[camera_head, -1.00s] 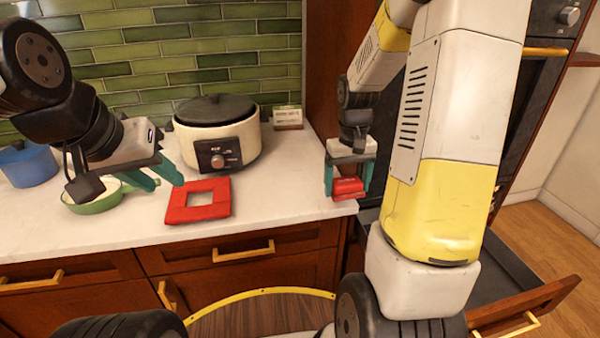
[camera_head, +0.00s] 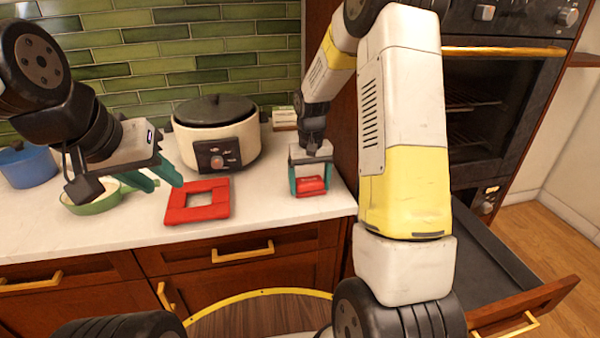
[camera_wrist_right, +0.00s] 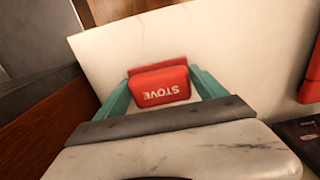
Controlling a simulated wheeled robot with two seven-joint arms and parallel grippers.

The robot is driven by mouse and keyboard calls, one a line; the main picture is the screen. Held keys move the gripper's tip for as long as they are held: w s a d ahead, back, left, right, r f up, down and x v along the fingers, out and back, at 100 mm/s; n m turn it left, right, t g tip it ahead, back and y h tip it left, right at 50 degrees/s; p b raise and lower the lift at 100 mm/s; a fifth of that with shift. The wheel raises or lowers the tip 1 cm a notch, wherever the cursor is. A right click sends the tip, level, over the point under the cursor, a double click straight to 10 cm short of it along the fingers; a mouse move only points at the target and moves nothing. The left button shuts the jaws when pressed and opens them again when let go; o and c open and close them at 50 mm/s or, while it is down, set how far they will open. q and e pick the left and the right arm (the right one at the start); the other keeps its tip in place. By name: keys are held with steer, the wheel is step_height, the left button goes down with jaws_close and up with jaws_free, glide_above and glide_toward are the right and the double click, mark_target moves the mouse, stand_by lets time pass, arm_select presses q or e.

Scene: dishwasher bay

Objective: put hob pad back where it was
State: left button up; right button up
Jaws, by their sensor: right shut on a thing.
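The hob pad (camera_head: 311,186) is a small red block, and in the right wrist view (camera_wrist_right: 160,87) it bears the word STOVE. My right gripper (camera_head: 310,184) is shut on it, with a teal finger on either side, over the right end of the white counter. I cannot tell whether the pad touches the counter. My left gripper (camera_head: 158,178) is open and empty, over the green pan at the left.
A red square frame (camera_head: 170,214) lies on the counter (camera_head: 262,206) in front of a cream cooker (camera_head: 190,143). A small card stand (camera_head: 285,117) is beside the cooker. A green pan (camera_head: 97,204) and blue pot (camera_head: 30,168) stand left.

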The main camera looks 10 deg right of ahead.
mark_target(310, 180)
steer(key=shift+f, duration=0.1)
steer(key=o, duration=1.5)
steer(key=shift+o, duration=0.2)
step_height(310, 180, up, 12)
steer(key=s+r+t+y, duration=0.1)
steer(key=s+r+t, duration=0.2)
steer(key=s+r, duration=0.7)
steer(key=s+a+t+y, duration=0.1)
steer(key=s+a+t, duration=0.1)
steer(key=s, duration=1.2)
steer(key=shift+r+t, duration=0.3)
steer(key=shift+t, duration=0.3)
steer(key=shift+a, duration=0.1)
